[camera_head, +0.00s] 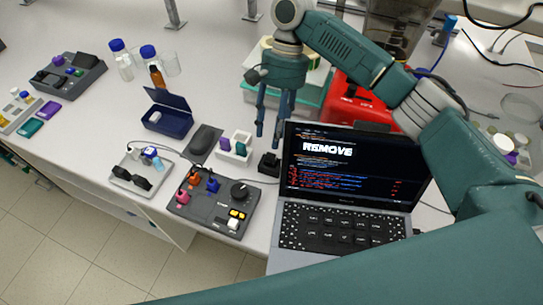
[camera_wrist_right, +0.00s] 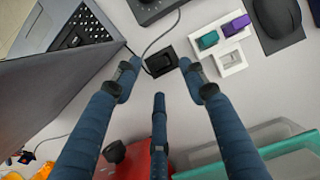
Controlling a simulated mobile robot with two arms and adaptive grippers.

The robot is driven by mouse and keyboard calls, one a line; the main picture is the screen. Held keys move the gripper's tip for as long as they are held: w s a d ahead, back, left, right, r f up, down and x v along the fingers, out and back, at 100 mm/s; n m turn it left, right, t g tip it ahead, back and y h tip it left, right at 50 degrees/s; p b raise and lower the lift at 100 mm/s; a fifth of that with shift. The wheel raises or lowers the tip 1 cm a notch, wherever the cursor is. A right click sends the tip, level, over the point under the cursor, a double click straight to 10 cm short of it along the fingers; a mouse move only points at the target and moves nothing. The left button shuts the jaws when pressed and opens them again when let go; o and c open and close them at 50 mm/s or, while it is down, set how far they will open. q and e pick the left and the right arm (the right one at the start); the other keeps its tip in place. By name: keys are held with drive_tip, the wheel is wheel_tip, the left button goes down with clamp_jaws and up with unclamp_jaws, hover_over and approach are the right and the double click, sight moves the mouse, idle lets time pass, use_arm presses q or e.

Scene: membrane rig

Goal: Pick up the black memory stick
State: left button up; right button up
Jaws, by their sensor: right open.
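A small black block (camera_head: 268,163) sits on the table just left of the laptop, with a cable beside it. In the right wrist view it is a black piece in a dark square holder (camera_wrist_right: 160,63). It looks like the black memory stick in a dock, but stick and dock are hard to tell apart. My right gripper (camera_head: 269,138) points down above it, fingers spread and empty. In the right wrist view the fingers (camera_wrist_right: 157,78) stand around the near side of the block, apart from it. My left gripper is not in view.
The open laptop (camera_head: 335,227), its screen reading REMOVE, stands close on the right. A white holder (camera_head: 233,155) with purple and teal sticks is just left. A dark mouse (camera_head: 205,140) and a control box (camera_head: 212,202) lie nearby. A red device (camera_head: 362,98) stands behind.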

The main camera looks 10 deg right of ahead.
sight(271, 154)
drive_tip(key=shift+s+f, duration=0.2)
drive_tip(key=shift+f, duration=0.35)
drive_tip(key=p+x, duration=0.2)
drive_tip(key=x, duration=0.1)
drive_tip(key=shift+s+f, duration=0.1)
drive_tip(key=shift+f, duration=0.15)
drive_tip(key=shift+s+a+f, duration=0.1)
drive_tip(key=shift+s+f, duration=0.1)
drive_tip(key=shift+f, duration=0.3)
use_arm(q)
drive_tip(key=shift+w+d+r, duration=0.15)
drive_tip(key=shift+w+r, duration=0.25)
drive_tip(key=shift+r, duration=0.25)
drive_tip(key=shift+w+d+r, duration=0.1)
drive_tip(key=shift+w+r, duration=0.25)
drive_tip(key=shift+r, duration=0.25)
use_arm(e)
drive_tip(key=c, duration=0.7)
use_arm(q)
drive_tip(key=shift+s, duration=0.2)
use_arm(e)
drive_tip(key=shift+c, duration=0.9)
drive_tip(key=shift+c, duration=0.2)
